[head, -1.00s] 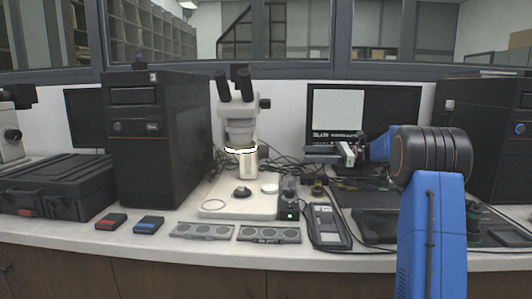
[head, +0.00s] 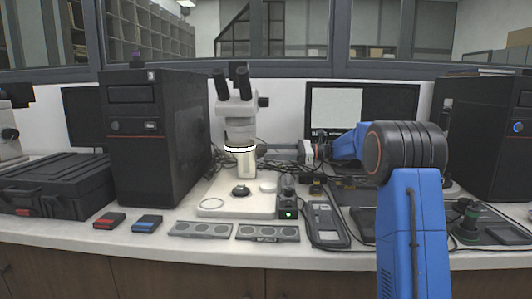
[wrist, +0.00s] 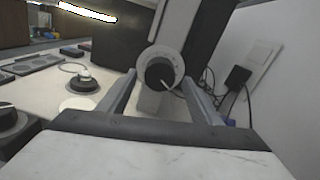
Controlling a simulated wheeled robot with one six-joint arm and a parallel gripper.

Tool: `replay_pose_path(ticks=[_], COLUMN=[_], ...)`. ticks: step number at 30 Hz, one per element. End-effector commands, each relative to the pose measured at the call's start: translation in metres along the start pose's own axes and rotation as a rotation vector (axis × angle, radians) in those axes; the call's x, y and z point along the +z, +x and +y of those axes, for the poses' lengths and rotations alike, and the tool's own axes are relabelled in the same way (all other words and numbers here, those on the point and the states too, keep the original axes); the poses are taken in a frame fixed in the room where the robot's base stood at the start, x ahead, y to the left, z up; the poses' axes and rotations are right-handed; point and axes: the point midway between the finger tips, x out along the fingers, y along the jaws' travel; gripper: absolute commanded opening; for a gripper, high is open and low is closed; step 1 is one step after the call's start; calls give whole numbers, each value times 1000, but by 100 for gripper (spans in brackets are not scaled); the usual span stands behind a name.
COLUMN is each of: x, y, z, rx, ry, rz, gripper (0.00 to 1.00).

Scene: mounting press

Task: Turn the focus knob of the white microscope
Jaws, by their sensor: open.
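The white microscope (head: 235,110) stands upright on its pale base (head: 210,195), left of my gripper (head: 308,150). In the wrist view, a black knob (wrist: 159,72) with a pale pointer line sits in front of a round white dial (wrist: 172,55) on the microscope's side. My gripper (wrist: 160,84) is open there, one finger on each side of the knob in the picture. The fingertips look short of the knob or just at it; I see no contact. In the head view I cannot clearly make out this knob.
Loose cables (wrist: 208,85) and a black plug (wrist: 238,77) lie right of the knob. A small black box with a green light (head: 287,205) stands by the base. A black computer tower (head: 158,140) is to the left, a monitor (head: 350,105) behind.

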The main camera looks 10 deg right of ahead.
Motion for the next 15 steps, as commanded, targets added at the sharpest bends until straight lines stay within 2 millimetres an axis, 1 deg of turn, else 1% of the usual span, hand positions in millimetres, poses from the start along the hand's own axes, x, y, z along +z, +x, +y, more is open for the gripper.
replay_pose_path(ticks=[1,6,10,15], x=[0,0,0,0], y=[8,24,29,30], z=[1,0,0,0], rx=[3,1,1,0], ry=[0,0,0,0], rz=[0,0,0,0], gripper=[59,59,59,59])
